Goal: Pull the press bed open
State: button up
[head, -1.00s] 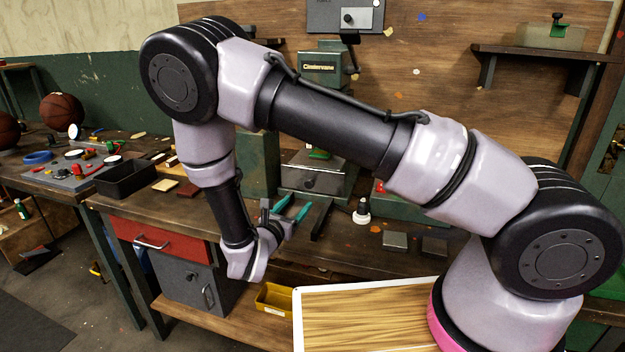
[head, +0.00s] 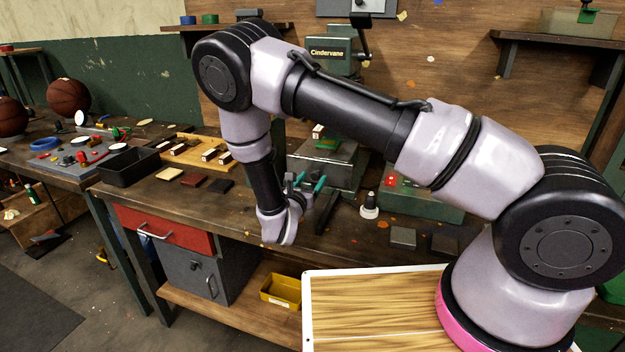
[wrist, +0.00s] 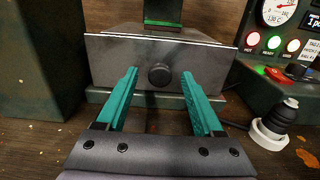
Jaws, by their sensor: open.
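The press has a green head (head: 331,60) labelled Cindervane. Its grey metal bed (head: 335,168) sits low on the workbench, partly hidden by my arm. In the wrist view the bed's flat grey front (wrist: 111,62) faces me, with a dark round knob (wrist: 160,75) in its middle. My gripper (wrist: 159,76) is open, its teal fingers pointing at the bed front. In the picture the knob lies between the two fingertips; I cannot tell whether they reach around it. My gripper (head: 312,183) also shows in the head view, in front of the bed.
A green control box with a gauge (wrist: 279,10) and lit lamps stands right of the bed. A black-and-white knobbed thing (wrist: 275,125) is close on the right. A green block (wrist: 38,60) stands left. A black tray (head: 130,166) and small blocks lie farther left.

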jog(key=shift+w+d, duration=0.15)
jog(key=shift+w, duration=0.15)
grip_shut()
dwell(1.3)
